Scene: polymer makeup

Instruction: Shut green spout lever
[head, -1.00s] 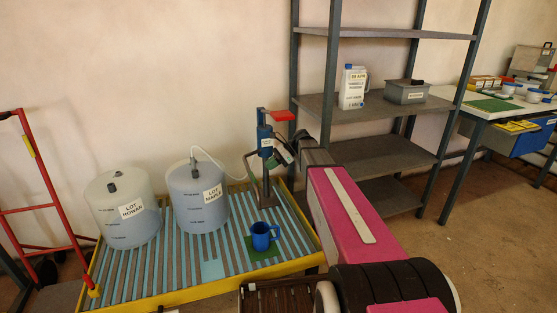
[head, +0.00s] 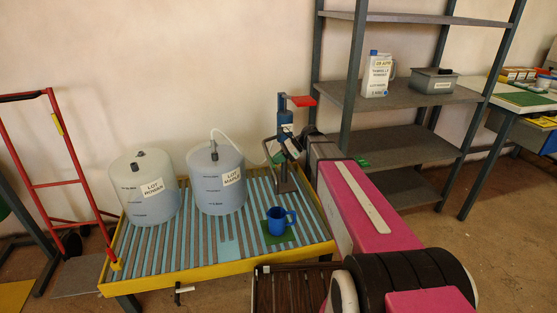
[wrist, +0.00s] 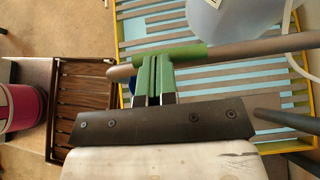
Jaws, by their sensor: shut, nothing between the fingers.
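The pump (head: 286,128) stands at the back right of the yellow-edged tray (head: 220,272), with a blue body, a red top handle and a grey spout pipe (wrist: 250,48). In the wrist view a green piece (wrist: 188,53), seemingly the spout lever, lies against this pipe. My gripper (wrist: 157,64) is shut, its green fingertips right at the green piece; whether they touch it I cannot tell. In the head view my gripper (head: 291,148) is beside the pump, partly hiding the spout. A blue mug (head: 276,221) stands on a green pad in front of the pump.
Two drums, a clear one (head: 145,190) and a bluish one (head: 214,178), stand on the tray's left. A white hose (head: 236,142) runs to the pump. Shelving (head: 420,98) is at right, a red hand truck (head: 45,165) at left. A slatted brown crate (head: 290,290) is in front.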

